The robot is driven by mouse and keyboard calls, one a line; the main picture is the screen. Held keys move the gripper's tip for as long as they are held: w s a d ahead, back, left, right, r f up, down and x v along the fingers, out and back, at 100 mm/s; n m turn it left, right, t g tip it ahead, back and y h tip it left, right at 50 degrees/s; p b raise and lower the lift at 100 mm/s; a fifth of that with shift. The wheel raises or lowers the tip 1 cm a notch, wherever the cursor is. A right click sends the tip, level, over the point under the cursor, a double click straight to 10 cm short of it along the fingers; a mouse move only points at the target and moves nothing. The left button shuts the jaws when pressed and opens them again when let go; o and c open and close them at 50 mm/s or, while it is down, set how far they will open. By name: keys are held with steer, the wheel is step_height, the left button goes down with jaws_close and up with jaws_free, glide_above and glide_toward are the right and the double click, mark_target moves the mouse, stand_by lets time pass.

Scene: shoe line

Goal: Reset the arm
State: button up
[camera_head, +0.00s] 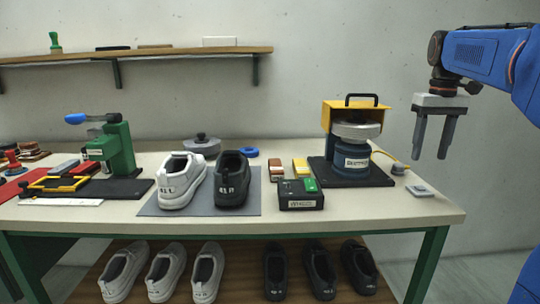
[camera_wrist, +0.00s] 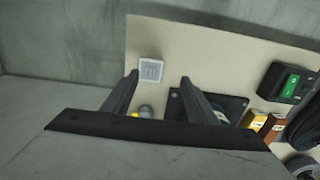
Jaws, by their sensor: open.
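My gripper (camera_head: 432,137) hangs at the right in the head view, at the end of my blue arm. Its two dark fingers point down and are apart, with nothing between them. It is above the table's right end, to the right of the yellow-and-blue machine (camera_head: 358,165). In the wrist view my gripper (camera_wrist: 158,88) shows its two fingers spread, and a small light grey square plate (camera_wrist: 151,71) lies on the table beyond the fingertips.
The table (camera_head: 400,210) holds a white shoe (camera_head: 182,182) and a black shoe (camera_head: 232,180) on a grey mat, a black switch box (camera_head: 300,197) and a green press (camera_head: 118,150). Several shoes stand on the lower shelf. A wall shelf (camera_head: 180,54) is at the back left. The air around my gripper looks clear.

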steer(key=s+a+f+t, duration=0.1)
steer(key=s+a+f, duration=0.3)
steer(key=s+f, duration=0.4)
steer(key=s+a+f+t, duration=0.2)
steer(key=s+a+f, duration=0.3)
steer(key=s+f, duration=0.4)
steer(key=s+a+f+t, duration=0.1)
steer(key=s+a+f, duration=0.4)
steer(key=s+f, duration=0.3)
steer(key=s, duration=0.3)
steer(key=shift+s+f+t, duration=0.15)
steer(key=shift+s+t, duration=0.1)
steer(key=shift+t, duration=0.05)
steer(key=shift+a, duration=0.1)
steer(key=shift+c, duration=0.4)
